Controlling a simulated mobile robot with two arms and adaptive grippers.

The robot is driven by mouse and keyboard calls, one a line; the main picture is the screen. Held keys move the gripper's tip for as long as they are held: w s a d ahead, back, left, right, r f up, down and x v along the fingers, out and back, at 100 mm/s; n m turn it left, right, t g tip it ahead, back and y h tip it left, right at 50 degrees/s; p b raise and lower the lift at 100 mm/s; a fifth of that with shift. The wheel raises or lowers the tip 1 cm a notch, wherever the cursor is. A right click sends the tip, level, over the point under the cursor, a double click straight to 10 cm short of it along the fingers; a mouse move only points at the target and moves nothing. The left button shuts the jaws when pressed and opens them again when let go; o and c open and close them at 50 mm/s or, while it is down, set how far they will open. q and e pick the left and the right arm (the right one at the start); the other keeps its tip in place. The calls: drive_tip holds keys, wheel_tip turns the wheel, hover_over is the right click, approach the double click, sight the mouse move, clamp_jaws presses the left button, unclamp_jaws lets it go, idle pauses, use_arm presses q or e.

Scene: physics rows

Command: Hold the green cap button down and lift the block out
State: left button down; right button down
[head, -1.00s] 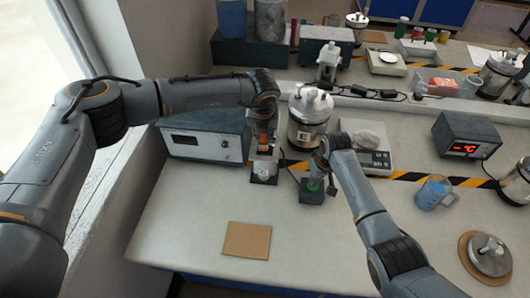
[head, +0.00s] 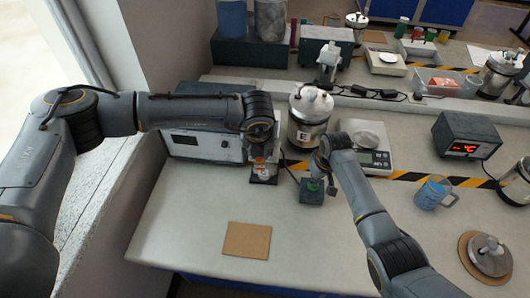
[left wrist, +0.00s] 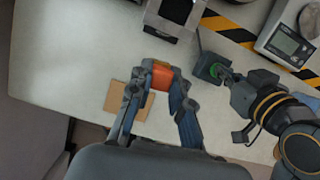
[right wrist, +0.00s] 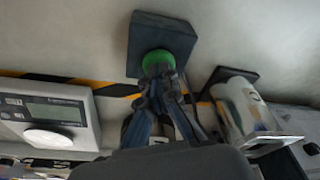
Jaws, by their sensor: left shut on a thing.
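The orange block (left wrist: 161,76) is between the fingers of my left gripper (left wrist: 158,84), which is shut on it. In the left wrist view the block appears clear of the silver holder (left wrist: 174,18), whose dark opening shows. In the head view the block (head: 259,159) is partly hidden by my left wrist, close to the holder (head: 264,175). The green cap button (right wrist: 167,61) sits on a dark square box (right wrist: 161,32). My right gripper (right wrist: 160,72) has its fingertips together against the green cap. How far the cap is pressed cannot be told.
A brown mat (head: 247,240) lies on the clear front part of the bench. A grey instrument box (head: 205,144) and a steel canister (head: 306,125) stand behind the holder. A scale (head: 374,159) and a blue mug (head: 434,193) are to the right.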

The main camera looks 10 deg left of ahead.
drive_tip(key=shift+r, duration=3)
